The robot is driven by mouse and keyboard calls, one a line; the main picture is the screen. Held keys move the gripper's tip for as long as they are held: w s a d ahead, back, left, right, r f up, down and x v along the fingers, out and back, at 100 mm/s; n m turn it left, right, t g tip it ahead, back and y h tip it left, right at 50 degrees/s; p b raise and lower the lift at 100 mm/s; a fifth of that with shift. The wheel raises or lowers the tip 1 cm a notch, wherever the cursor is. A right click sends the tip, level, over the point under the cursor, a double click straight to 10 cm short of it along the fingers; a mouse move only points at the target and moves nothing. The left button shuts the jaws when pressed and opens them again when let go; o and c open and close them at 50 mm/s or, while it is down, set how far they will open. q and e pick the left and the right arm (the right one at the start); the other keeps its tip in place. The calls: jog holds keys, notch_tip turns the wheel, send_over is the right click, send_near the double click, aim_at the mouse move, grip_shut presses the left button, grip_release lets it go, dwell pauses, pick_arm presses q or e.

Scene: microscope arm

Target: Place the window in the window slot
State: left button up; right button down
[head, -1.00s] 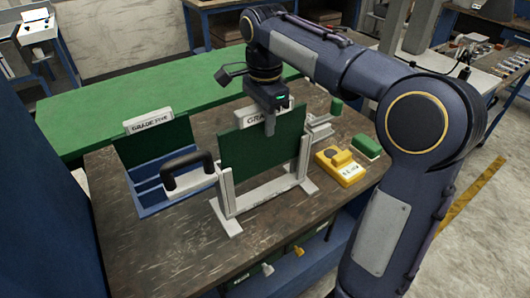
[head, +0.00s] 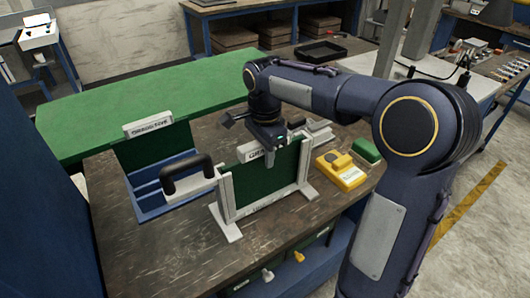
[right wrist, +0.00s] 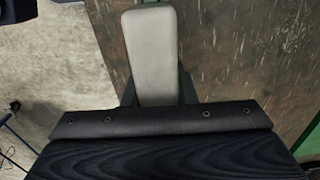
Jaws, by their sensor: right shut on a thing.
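The window appears to be the dark green panel (head: 280,182) with a white label plate (head: 253,154) along its top edge. It stands upright between the two posts of a white stand (head: 226,198), which looks like the window slot. The panel's lower edge is low, close to the stand's bottom bar; I cannot tell whether it touches. My right gripper (head: 269,150) is above the panel, shut on its top part near the label. In the right wrist view a pale grey block (right wrist: 152,55) shows beyond the dark gripper body. My left gripper is not in view.
A blue tray (head: 147,208) with a second green panel labelled "GRADE FIVE" (head: 148,128) stands left, beside a black handle (head: 187,172). A yellow device (head: 341,172) and a green block (head: 366,150) lie right. The front of the brown tabletop (head: 190,255) is clear.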

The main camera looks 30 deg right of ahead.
jog(key=c, duration=1.2)
grip_release()
jog(key=shift+o, duration=0.2)
notch_tip(320, 180, up, 12)
jog(key=shift+r+p, duration=0.1)
jog(key=shift+p, duration=0.55)
jog(key=s+a+f+n+t+y, duration=0.2)
jog(key=s+f+n, duration=0.5)
jog(key=s, duration=0.4)
jog(key=s+a+f+n+t+y, duration=0.1)
jog(key=s+a+f+n+t, duration=0.2)
jog(key=s+f+n, duration=0.4)
jog(key=s+a+n, duration=0.1)
jog(key=s, duration=0.3)
jog(key=shift+a+n+t+y, duration=0.2)
jog(key=shift+n+t+y, duration=0.2)
